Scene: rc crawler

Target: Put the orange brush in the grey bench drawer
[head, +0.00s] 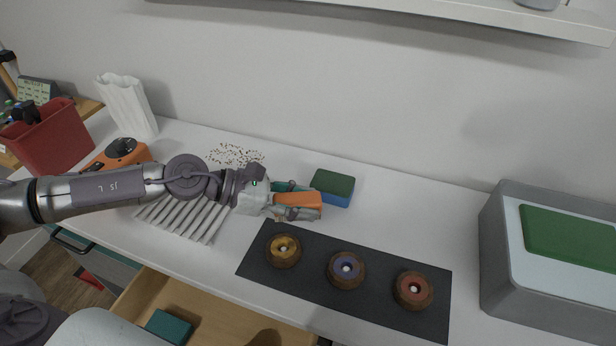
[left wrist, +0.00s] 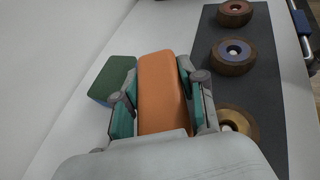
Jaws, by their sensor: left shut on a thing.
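My left gripper (head: 297,200) is shut on the orange brush (head: 299,199) over the white bench top, left of a green-and-blue sponge. In the left wrist view the brush (left wrist: 163,88) sits between the two teal-padded fingers of the gripper (left wrist: 160,105); its bristles are mostly hidden. An open drawer (head: 202,297) with a light wood inside shows below the bench's front edge, lower left of the gripper. A teal block (head: 168,327) lies in it. My right gripper is not in view.
A black mat (head: 310,279) with several wheels lies right of the drawer. The sponge (head: 332,187) is close beside the gripper. A ribbed white rack (head: 181,217), scattered crumbs (head: 235,154), a red bin (head: 50,140) and a grey box (head: 497,255) stand around.

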